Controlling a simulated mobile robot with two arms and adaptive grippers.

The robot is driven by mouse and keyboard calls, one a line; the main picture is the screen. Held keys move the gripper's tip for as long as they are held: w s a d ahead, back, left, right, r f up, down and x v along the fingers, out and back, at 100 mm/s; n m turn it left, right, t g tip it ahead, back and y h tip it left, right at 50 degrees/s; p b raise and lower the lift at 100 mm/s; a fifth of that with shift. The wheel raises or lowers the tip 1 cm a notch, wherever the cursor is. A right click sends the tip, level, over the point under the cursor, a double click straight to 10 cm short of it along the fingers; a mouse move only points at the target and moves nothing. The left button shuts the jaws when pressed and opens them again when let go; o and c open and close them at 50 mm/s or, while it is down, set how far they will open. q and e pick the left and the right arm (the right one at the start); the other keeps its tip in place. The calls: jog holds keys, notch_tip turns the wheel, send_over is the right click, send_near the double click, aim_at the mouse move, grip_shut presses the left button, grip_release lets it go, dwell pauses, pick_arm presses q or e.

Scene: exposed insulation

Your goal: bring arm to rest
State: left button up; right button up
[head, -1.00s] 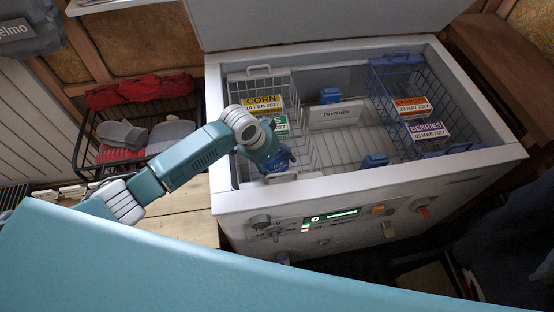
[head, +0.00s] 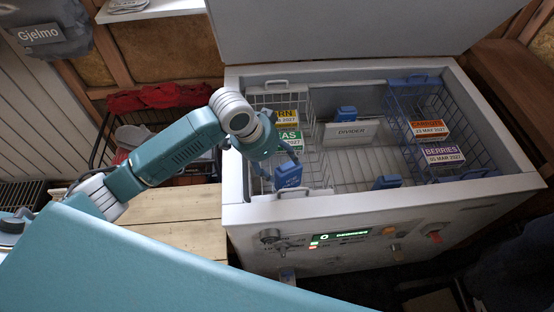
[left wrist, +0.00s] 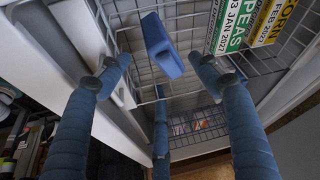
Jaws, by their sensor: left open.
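My left gripper (head: 275,160) hangs over the front left corner of the open chest freezer (head: 385,198), its arm reaching in from the left. Its blue fingers are spread and empty; they show in the left wrist view (left wrist: 160,75) with a gap between them. A blue block with small print (head: 288,176) stands close below the fingertips at the left wire basket. In the left wrist view the blue block (left wrist: 162,48) lies beyond the fingers, not gripped. My right gripper is not in view.
The left basket holds yellow CORN (head: 286,118) and green PEAS (head: 288,140) packs. The right basket holds CARROTS (head: 428,130) and BERRIES (head: 444,157). A divider (head: 350,132) and other blue blocks (head: 387,182) are inside. A wooden bench top (head: 175,215) lies left of the freezer.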

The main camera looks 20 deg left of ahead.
pick_arm(q)
jog(key=shift+s+a+r, duration=0.1)
jog(key=shift+r, duration=0.2)
jog(key=shift+r, duration=0.1)
